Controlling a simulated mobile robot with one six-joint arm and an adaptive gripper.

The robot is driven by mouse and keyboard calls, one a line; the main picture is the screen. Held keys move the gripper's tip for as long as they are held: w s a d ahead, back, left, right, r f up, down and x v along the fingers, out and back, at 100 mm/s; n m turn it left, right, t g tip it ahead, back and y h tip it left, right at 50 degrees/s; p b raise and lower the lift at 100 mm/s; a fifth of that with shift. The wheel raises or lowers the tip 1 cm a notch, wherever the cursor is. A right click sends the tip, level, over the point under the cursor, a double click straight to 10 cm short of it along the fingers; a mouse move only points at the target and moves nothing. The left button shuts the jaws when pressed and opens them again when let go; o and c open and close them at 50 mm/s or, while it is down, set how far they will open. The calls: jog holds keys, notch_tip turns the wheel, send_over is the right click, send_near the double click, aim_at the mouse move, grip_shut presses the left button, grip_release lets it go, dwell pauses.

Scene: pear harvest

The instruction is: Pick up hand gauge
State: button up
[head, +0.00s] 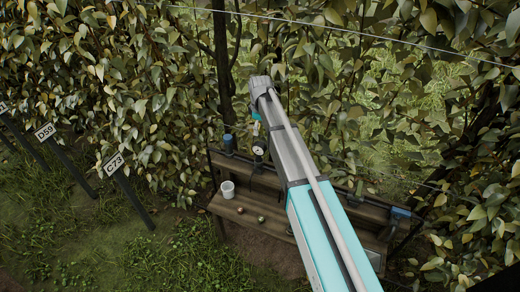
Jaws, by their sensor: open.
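What looks like the hand gauge, a small round white dial with a dark rim (258,151), shows in the head view above the wooden bench, just left of my arm. I cannot tell what bears it. My arm rises from the lower right and bends at its top. Small teal and white wrist parts show below that bend, just above the dial. My gripper is small and mostly hidden around there, close to the dial. Its fingers cannot be made out, and I cannot tell whether they touch the gauge.
Leafy trees and a wire lie behind. Signposts D59 (44,131) and C73 (114,164) stand left. Open grass lies in front.

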aim_at(259, 144)
jog(key=shift+w+a, duration=0.1)
dwell(0.4)
notch_tip(259, 144, down, 8)
jog(key=b, duration=0.8)
jog(key=shift+f+b, duration=0.2)
jog(key=shift+b, duration=0.15)
jog(key=shift+f, duration=0.15)
notch_tip(259, 144, down, 5)
jog(key=b, duration=0.5)
dwell(0.8)
grip_shut()
